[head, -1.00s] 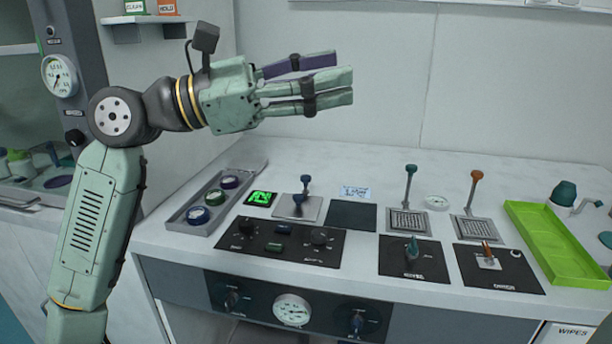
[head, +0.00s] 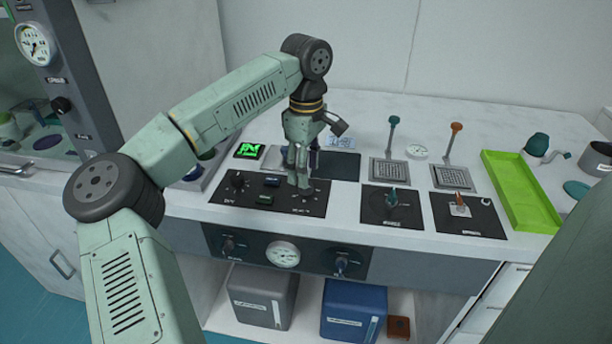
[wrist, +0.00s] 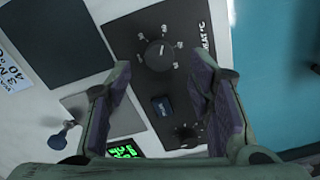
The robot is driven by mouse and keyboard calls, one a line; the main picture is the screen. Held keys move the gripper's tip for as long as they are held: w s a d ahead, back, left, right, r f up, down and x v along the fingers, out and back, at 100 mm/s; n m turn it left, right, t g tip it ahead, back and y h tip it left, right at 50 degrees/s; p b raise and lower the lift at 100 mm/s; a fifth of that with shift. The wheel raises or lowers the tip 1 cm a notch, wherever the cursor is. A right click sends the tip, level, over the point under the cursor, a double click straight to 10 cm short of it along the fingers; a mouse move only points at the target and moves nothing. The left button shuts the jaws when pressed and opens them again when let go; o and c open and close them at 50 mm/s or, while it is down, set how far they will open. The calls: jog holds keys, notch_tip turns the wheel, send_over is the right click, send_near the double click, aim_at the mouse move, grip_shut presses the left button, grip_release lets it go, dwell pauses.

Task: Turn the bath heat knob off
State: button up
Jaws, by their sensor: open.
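The bath heat knob (wrist: 159,55) is a dark round knob with a ring of white marks on a black panel (wrist: 125,28). White lettering beside it in the wrist view reads partly as heat in °C. I cannot tell its exact setting. My gripper (wrist: 160,68) is open, its two purple-lined fingers pointing down on either side of the knob. I cannot tell whether they touch it. In the head view my gripper (head: 300,185) is over the right part of the black panel (head: 228,197) and mostly hides the knob there.
A green display (head: 249,151) and a dark square pad (head: 340,167) lie behind. Two more lever panels (head: 391,205) and a green tray (head: 520,190) stand to the right.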

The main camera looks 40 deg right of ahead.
jog(key=shift+f+p, duration=0.35)
jog(key=shift+f, duration=1.55)
jog(key=shift+c, duration=0.4)
grip_shut()
